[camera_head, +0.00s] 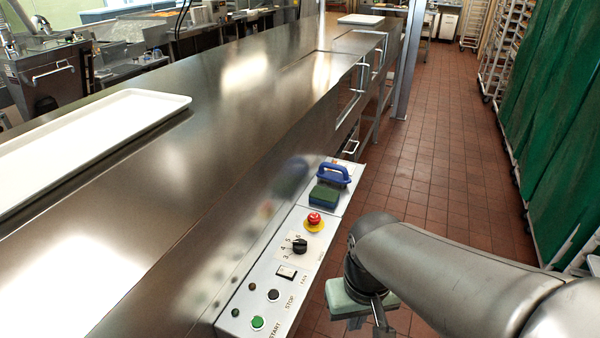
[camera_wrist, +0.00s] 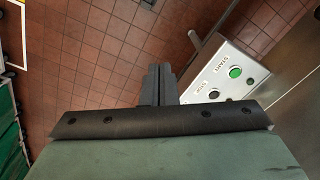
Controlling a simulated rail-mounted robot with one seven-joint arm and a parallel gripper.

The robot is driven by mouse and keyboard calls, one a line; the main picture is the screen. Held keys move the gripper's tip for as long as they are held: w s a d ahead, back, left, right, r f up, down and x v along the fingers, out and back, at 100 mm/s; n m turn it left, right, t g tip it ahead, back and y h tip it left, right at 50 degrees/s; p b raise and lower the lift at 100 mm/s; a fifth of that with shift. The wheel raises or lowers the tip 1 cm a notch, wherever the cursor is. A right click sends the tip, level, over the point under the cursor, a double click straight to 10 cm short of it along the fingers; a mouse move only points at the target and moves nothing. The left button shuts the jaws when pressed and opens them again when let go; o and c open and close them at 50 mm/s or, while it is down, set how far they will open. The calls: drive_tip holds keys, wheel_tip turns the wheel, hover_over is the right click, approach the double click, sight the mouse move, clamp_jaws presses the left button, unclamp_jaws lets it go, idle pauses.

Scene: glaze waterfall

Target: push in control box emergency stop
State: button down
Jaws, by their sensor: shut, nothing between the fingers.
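The control box (camera_head: 262,290) is a pale metal panel along the side of the steel counter. Its emergency stop (camera_head: 314,219) is a red mushroom button on a yellow base, on the far half of the panel. My gripper (camera_head: 382,322) is at the lower right in the head view, beside the panel and apart from it, nearer than the red button. In the wrist view my gripper (camera_wrist: 158,84) has its fingers together and empty. There the near end of the control box (camera_wrist: 228,80) shows at the right, and the red button is out of sight.
The panel also carries a green start button (camera_head: 257,323), a black stop button (camera_head: 273,295), a rocker switch (camera_head: 286,272) and a black dial (camera_head: 299,245). A blue-handled green scrubber (camera_head: 325,196) lies beyond the red button. A white tray (camera_head: 90,128) sits on the counter. Tiled floor (camera_head: 440,170) is open at right.

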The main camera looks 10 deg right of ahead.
drive_tip(key=w+r+n, duration=0.3)
drive_tip(key=w+r, duration=0.1)
drive_tip(key=w, duration=0.8)
drive_tip(key=n+b, duration=0.1)
drive_tip(key=n, duration=0.7)
hover_over(314, 215)
drive_tip(key=shift+d+f, duration=0.1)
drive_tip(key=shift+f, duration=0.8)
wheel_tip(314, 215, down, 14)
drive_tip(key=shift+r+p, duration=0.1)
drive_tip(key=shift+p, duration=0.55)
